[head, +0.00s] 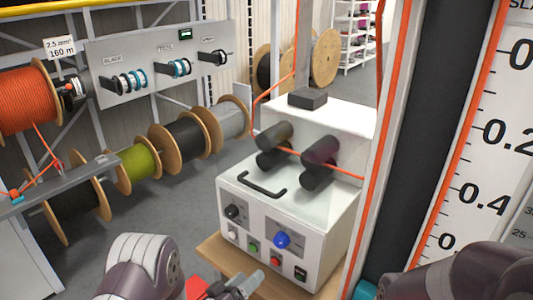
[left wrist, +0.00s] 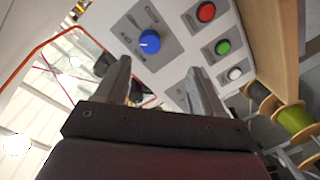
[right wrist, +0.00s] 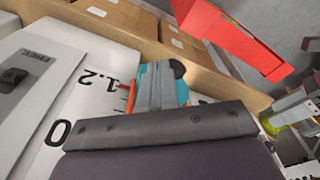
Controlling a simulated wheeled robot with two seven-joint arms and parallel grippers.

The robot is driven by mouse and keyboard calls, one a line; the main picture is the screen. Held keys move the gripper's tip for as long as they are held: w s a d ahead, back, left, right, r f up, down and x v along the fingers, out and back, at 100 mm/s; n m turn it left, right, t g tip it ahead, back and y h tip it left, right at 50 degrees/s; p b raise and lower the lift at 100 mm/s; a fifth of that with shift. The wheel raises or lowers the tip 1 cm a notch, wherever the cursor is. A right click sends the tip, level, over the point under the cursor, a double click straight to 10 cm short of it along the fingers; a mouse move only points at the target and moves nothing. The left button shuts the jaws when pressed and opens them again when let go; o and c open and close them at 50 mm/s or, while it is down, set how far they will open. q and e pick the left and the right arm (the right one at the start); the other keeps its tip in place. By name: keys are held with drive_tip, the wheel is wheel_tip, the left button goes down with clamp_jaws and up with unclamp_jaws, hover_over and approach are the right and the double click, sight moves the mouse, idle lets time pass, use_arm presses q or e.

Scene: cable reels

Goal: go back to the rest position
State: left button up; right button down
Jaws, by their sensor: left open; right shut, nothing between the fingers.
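My left gripper (head: 236,285) is low in the middle of the head view, in front of the white cable machine (head: 325,195). In the left wrist view its two fingers (left wrist: 160,88) stand apart with nothing between them. The blue knob (left wrist: 150,42) and the red, green and white buttons of the machine's panel lie beyond the fingertips. My right arm shows at the lower right of the head view, its fingers out of sight there. In the right wrist view the right gripper (right wrist: 158,85) has its fingers together and empty, over the scale board (right wrist: 85,85).
An orange cable runs between the machine's dark rollers (head: 320,160). Cable reels (head: 185,140) stand on a rack at the left. A tall ruler board (head: 485,150) stands close on the right. A red object (right wrist: 235,35) and cardboard boxes (right wrist: 120,15) are near the right gripper.

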use_arm(q)
drive_tip(key=s+a+f+m+g+y, duration=0.2)
drive_tip(key=s+a+f+g+y, duration=0.5)
drive_tip(key=a+f+g+y, duration=0.15)
drive_tip(key=s+a+r+g+y, duration=0.1)
drive_tip(key=s+r+g, duration=0.3)
drive_tip(key=s+r, duration=0.7)
wheel_tip(320, 180, up, 3)
drive_tip(key=shift+a+f, duration=0.2)
drive_tip(key=shift+a, duration=0.55)
